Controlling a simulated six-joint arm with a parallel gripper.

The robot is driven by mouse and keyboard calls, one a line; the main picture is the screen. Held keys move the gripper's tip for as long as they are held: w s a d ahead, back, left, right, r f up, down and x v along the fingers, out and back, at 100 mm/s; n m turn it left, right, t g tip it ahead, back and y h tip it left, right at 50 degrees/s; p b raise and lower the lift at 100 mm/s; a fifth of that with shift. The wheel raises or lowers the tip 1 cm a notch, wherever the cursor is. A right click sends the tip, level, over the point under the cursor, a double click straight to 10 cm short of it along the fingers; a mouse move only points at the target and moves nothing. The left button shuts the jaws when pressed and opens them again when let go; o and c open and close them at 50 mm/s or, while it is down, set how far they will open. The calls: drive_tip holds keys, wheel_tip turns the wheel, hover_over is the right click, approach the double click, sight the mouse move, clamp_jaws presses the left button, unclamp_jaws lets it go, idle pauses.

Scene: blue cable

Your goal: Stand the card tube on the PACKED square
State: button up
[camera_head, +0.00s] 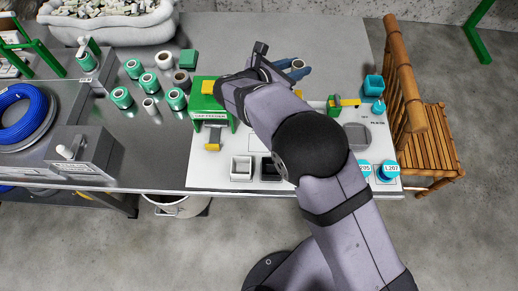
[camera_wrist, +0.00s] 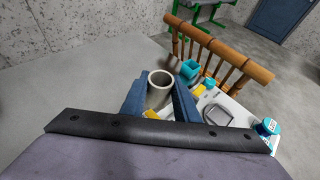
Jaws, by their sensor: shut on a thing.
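The card tube (camera_wrist: 160,88) is a pale, hollow tube, and its open end faces up towards the wrist camera. My gripper (camera_wrist: 159,97) is shut on it, with a blue finger on each side. In the head view, my gripper (camera_head: 291,69) is over the back part of the bench, and the tube's round end (camera_head: 297,64) shows between its fingers. A dark grey rounded square (camera_head: 357,136) lies on the white board at the right, beside a small label I cannot read clearly. It also shows in the wrist view (camera_wrist: 217,115). I cannot tell if it is the PACKED square.
A green cable feeder (camera_head: 207,100) stands left of my arm. A yellow-and-green tool (camera_head: 343,103) and teal container (camera_head: 372,86) stand at the right. Teal-labelled spools (camera_head: 389,170) sit at the board's front right. Several green spools (camera_head: 122,97) stand left. A bamboo chair (camera_head: 410,80) adjoins the bench.

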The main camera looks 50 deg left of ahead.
drive_tip(key=s+d+f+m+h+b, duration=0.1)
drive_tip(key=s+f+m+h+b, duration=0.1)
drive_tip(key=s+f+b, duration=0.4)
drive_tip(key=s+d+f+m+h+b, duration=0.1)
drive_tip(key=s+b, duration=0.7)
drive_tip(key=s, duration=0.3)
drive_tip(key=shift+w+a+f, duration=0.1)
drive_tip(key=shift+w+f, duration=0.05)
drive_tip(key=shift+f, duration=2.4)
drive_tip(key=shift+w+a+f, duration=0.1)
drive_tip(key=shift+w+f, duration=0.05)
drive_tip(key=shift+f, duration=2.35)
drive_tip(key=shift+f, duration=0.2)
drive_tip(key=o, duration=1)
drive_tip(key=shift+r, duration=0.2)
drive_tip(key=v, duration=1.2)
drive_tip(key=shift+a+r, duration=0.1)
drive_tip(key=shift+a, duration=0.15)
